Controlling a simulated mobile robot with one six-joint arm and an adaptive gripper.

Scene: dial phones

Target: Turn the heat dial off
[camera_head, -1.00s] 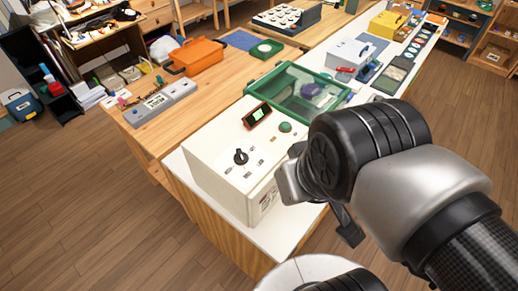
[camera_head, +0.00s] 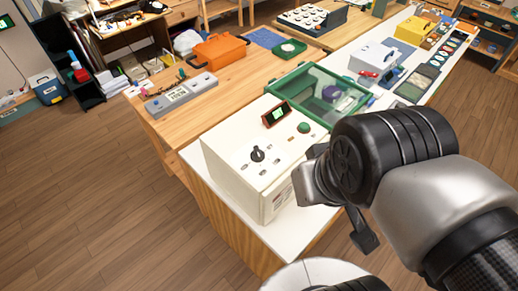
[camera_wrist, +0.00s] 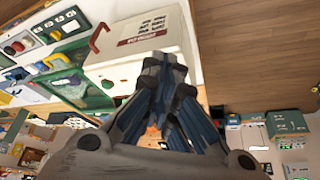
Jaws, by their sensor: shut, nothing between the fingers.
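A black dial (camera_head: 257,154) sits on the top panel of a cream-white box (camera_head: 225,160) at the near end of a long table. Its pointer is too small to read surely. A green button (camera_head: 304,127) and a red-framed display (camera_head: 277,114) are on the same panel. My arm is right of the box in the head view, and my fingers are mostly hidden there. In the wrist view my gripper (camera_wrist: 163,62) is shut and empty. Behind it is a white surface with a printed label (camera_wrist: 145,32). The dial cannot be made out there.
A green case with a clear lid (camera_head: 318,95) stands just behind the box. A wooden table (camera_head: 215,108) to the left carries an orange case (camera_head: 219,51) and a grey device (camera_head: 181,96). Open wooden floor (camera_head: 90,210) lies at the left and front.

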